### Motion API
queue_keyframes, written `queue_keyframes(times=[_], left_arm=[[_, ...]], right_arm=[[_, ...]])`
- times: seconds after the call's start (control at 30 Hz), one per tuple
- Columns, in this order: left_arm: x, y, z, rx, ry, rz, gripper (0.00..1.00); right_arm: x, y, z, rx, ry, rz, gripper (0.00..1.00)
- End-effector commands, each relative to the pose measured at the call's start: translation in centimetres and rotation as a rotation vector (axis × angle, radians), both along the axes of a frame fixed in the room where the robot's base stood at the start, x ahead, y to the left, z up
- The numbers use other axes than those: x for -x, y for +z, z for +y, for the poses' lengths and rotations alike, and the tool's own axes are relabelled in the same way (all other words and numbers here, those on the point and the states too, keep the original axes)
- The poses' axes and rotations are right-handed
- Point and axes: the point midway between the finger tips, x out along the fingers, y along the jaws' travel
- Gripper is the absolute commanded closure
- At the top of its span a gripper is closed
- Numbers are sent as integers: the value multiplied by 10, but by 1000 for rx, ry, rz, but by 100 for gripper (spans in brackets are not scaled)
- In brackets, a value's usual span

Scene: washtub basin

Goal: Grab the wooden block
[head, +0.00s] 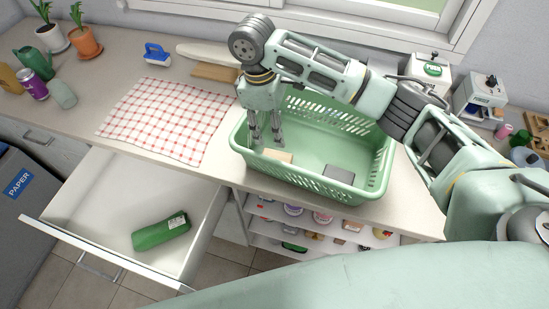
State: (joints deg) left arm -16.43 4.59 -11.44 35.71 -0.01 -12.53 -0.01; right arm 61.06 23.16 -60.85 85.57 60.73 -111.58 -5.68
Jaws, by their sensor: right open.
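A light beige block (278,156), wooden in colour, lies in the front left part of the green basket (312,186). My right gripper (265,143) reaches down into the basket's left side, fingers apart and pointing down. It is empty. Its fingertips are just above or behind the block; I cannot tell whether they touch it. A dark grey block (338,174) lies at the front right in the basket. My left gripper is not in view.
The basket's slotted walls surround the blocks closely. A red checked cloth (165,118) lies left of the basket. An open drawer (95,215) below holds a green package (160,231). Shelves with jars (322,217) are under the counter. A cutting board (215,72) lies behind.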

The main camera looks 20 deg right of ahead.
Motion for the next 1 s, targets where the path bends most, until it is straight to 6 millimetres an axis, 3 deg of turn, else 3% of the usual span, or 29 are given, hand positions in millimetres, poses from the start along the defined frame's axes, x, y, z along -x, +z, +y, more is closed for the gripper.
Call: queue_keyframes(times=[0.03, 0.13, 0.3, 0.6, 0.8, 1.0], left_arm=[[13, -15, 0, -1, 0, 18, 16], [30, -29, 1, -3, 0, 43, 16], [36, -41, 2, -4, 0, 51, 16], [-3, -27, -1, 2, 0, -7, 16], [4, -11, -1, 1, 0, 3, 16], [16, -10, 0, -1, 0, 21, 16]], right_arm=[[0, -14, 0, 0, 0, 0, 55], [0, -27, 0, 0, 0, 0, 55], [0, -40, 0, -1, 0, -1, 55], [3, -64, -3, 1, -1, 3, 55], [6, -90, -6, 2, -1, 3, 55], [7, -113, -8, 0, 1, 0, 55]])
